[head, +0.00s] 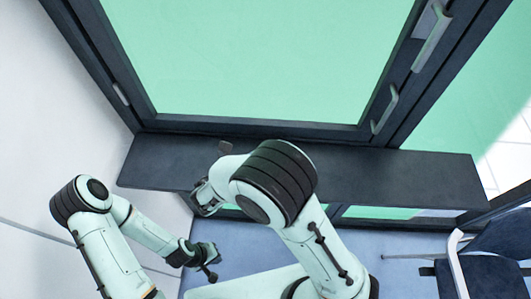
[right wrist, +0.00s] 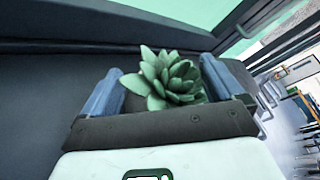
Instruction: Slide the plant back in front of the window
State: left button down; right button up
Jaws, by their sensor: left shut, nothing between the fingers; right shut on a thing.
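A green succulent plant (right wrist: 172,80) shows in the right wrist view between the two blue-grey fingers of my right gripper (right wrist: 163,88). The gripper is shut on the plant; its pot is mostly hidden by the gripper's dark body. In the head view my right gripper (head: 205,197) is over the left part of the dark window sill (head: 390,175), largely hidden by its own arm. The plant's leaves cannot be made out there. The window (head: 250,60) with its green pane stands behind the sill. My left gripper (head: 210,264) is shut and empty, below and in front of the sill.
A white wall (head: 45,140) closes off the left side. The sill's right part is bare. A dark chair (head: 490,262) with a light frame stands at the lower right. Window handles (head: 385,110) stick out on the right of the frame. Blue floor shows below the sill.

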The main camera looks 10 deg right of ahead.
jog(key=shift+f, duration=0.1)
jog(key=o, duration=0.9)
pick_arm(q)
jog(key=shift+s+f+b, duration=0.35)
jog(key=shift+s+f, duration=0.1)
jog(key=shift+s, duration=0.15)
pick_arm(e)
jog(key=v, duration=1.3)
jog(key=shift+s+a, duration=0.15)
jog(key=shift+a, duration=0.05)
